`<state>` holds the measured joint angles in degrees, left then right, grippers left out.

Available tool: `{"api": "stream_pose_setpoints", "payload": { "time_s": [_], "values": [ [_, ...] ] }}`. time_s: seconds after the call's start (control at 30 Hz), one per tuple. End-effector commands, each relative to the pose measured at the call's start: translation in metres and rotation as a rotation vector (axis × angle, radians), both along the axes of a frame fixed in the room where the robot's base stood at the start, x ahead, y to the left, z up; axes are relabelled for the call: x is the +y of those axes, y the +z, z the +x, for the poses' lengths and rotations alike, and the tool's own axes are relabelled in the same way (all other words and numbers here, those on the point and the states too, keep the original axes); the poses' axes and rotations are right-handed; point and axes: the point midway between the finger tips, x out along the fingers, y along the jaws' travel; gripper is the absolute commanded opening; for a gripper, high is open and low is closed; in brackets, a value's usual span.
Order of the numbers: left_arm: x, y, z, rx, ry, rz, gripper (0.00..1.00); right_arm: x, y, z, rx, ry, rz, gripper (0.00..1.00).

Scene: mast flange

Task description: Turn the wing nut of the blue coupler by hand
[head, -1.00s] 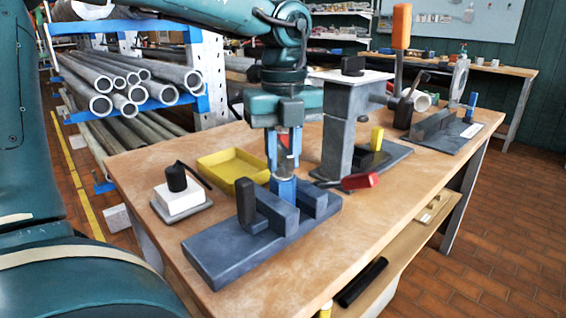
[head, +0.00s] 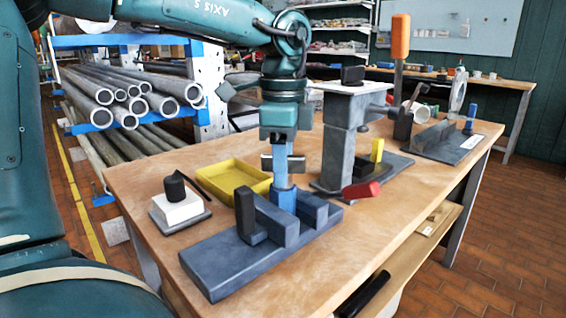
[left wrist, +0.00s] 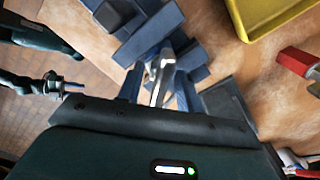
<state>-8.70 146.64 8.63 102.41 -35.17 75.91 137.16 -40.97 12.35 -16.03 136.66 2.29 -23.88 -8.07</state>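The blue coupler (head: 283,198) stands upright in a dark grey-blue fixture block (head: 225,262) on the bench. My left gripper (head: 282,163) points down directly over the coupler, its fingers on both sides of the part that rises from it. In the left wrist view the two fingers of my left gripper (left wrist: 160,85) are apart, and a silvery piece, seemingly the wing nut (left wrist: 160,76), lies between them with gaps visible. Whether they touch it is unclear. A dark arm end at the left edge of that view, seemingly my right gripper (left wrist: 58,85), is too small to read.
A yellow tray (head: 235,175) and a white block with a black knob (head: 178,203) stand left of the fixture. Bare bench lies in front right.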

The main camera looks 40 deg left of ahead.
Motion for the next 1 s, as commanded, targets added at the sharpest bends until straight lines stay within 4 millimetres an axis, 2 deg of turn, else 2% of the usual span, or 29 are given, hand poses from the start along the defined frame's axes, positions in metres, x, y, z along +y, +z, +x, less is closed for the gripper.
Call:
{"api": "stream_pose_setpoints", "payload": {
  "time_s": [0.23, 0.6, 1.0],
  "values": [
    [0.000, 0.007, 0.000, -0.003, -0.002, 0.002, 0.36, 0.000, 0.004, -0.002, 0.008, -0.005, 0.007, 0.36],
    [0.000, 0.050, 0.001, -0.003, -0.002, 0.001, 0.36, 0.000, 0.040, -0.002, 0.007, -0.004, 0.006, 0.36],
    [0.000, 0.051, 0.000, -0.001, -0.023, 0.002, 0.36, 0.000, 0.041, -0.002, 0.008, -0.004, 0.006, 0.36]
  ]
}}
